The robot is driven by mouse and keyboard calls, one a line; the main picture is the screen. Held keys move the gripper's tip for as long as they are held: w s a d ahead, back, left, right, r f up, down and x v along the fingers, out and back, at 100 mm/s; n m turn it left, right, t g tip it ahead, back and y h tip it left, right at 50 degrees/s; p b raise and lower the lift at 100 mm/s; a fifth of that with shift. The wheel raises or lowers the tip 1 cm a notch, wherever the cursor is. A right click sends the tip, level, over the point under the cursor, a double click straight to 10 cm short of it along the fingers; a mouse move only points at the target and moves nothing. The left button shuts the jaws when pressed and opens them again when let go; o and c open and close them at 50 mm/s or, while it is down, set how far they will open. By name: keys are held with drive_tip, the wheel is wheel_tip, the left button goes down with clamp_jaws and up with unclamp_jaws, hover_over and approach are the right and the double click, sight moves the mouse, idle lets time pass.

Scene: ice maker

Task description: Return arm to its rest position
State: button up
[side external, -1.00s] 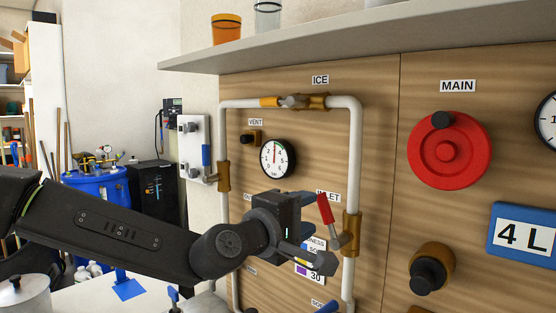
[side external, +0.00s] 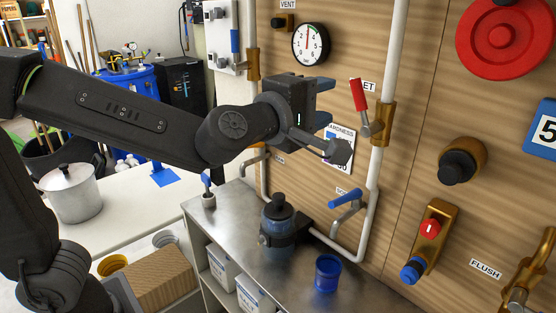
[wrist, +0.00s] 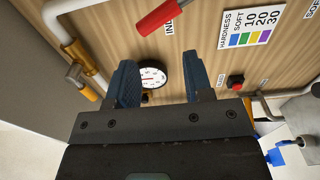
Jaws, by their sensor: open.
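My gripper (side external: 328,104) is in front of the wooden panel, left of the red-handled inlet valve (side external: 359,95). Its two blue fingers stand apart with nothing between them. In the wrist view, my gripper (wrist: 158,82) shows the same open fingers, with a round gauge (wrist: 152,77) on the panel visible behind the gap. The red handle (wrist: 163,16) is beyond the fingers at the top of that view. My arm reaches in from the left in the side view and is raised above the metal counter (side external: 240,205).
A blue bottle with a black top (side external: 278,222) and a blue cup (side external: 327,272) stand on the counter below my gripper. White pipes, a blue-handled valve (side external: 345,198) and a black knob (side external: 458,160) are on the panel. A lidded pot (side external: 70,192) stands at left.

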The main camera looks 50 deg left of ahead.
drive_tip(key=s+a+f+m+g, duration=0.6)
drive_tip(key=s+f+m, duration=0.1)
drive_tip(key=s+m, duration=0.2)
drive_tip(key=s+a+f+m+g, duration=0.5)
drive_tip(key=s+f+m, duration=0.3)
drive_tip(key=s, duration=0.3)
drive_tip(key=shift+s+a+f+m+g, duration=0.3)
drive_tip(key=shift+s+a+m+g, duration=0.1)
drive_tip(key=shift+m+g, duration=0.25)
drive_tip(key=shift+w, duration=0.1)
idle(1.2)
